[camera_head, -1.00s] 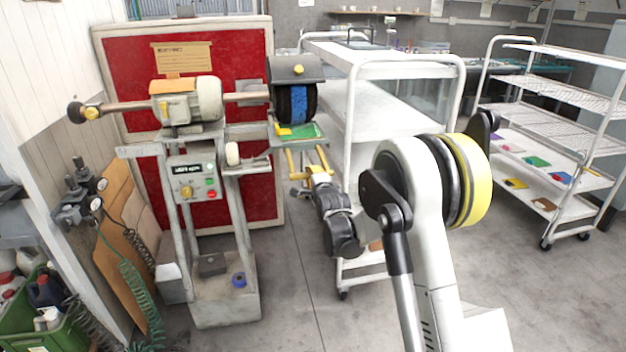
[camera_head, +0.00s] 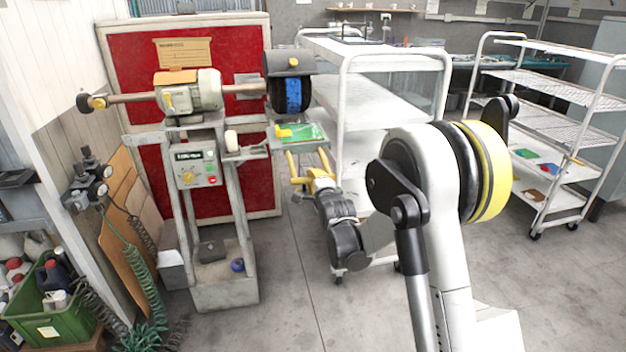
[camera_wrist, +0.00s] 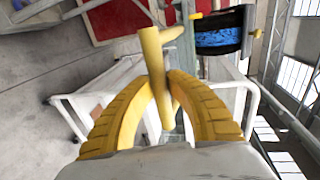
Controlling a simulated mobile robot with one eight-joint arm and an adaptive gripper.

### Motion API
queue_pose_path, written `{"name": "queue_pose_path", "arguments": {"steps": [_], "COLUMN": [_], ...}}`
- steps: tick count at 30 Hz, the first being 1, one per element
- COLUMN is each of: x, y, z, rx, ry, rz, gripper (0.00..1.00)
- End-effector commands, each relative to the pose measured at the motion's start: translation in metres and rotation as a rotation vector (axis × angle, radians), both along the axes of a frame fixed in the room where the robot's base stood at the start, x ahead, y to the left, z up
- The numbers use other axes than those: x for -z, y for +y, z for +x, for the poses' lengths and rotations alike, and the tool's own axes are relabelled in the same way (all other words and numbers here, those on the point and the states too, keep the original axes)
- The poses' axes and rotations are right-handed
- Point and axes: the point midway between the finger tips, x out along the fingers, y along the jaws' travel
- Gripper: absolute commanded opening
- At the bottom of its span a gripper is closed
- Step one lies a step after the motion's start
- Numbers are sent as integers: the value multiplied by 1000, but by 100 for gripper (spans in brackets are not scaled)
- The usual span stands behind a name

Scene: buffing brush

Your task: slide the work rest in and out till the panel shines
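The buffing machine has a blue brush (camera_head: 293,96) under a dark hood at its right end. Below and in front of the brush sits the work rest (camera_head: 284,146), a grey plate bearing a green panel (camera_head: 312,131) with a yellow piece at its left. A yellow handle (camera_head: 293,166) sticks out from the rest towards me, and its bar (camera_wrist: 152,60) shows in the wrist view. My gripper (camera_wrist: 163,82) has its yellow fingers on both sides of this bar, seemingly touching it. The brush (camera_wrist: 218,38) shows beyond. The panel's shine is too small to judge.
A white trolley (camera_head: 395,62) stands close to the right of the rest. Another white rack (camera_head: 545,92) with coloured panels stands farther right. A green crate (camera_head: 62,325) and coiled hoses (camera_head: 150,290) are at the lower left. The floor in front is clear.

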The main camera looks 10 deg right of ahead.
Motion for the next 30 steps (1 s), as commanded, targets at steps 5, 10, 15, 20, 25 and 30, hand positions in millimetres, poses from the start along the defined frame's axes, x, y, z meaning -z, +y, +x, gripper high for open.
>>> {"name": "queue_pose_path", "arguments": {"steps": [5, 10, 15, 20, 25, 30], "x": [0, 0, -2, -7, -15, -21], "y": [0, 0, 0, 0, 0, 0], "z": [0, 0, -8, -37, -75, -104], "rx": [0, 0, 0, 0, 0, 0], "ry": [0, 0, 0, 0, 0, 0], "rz": [0, 0, 0, 0, 0, 0], "gripper": [41, 41, 41, 41, 41, 41]}}
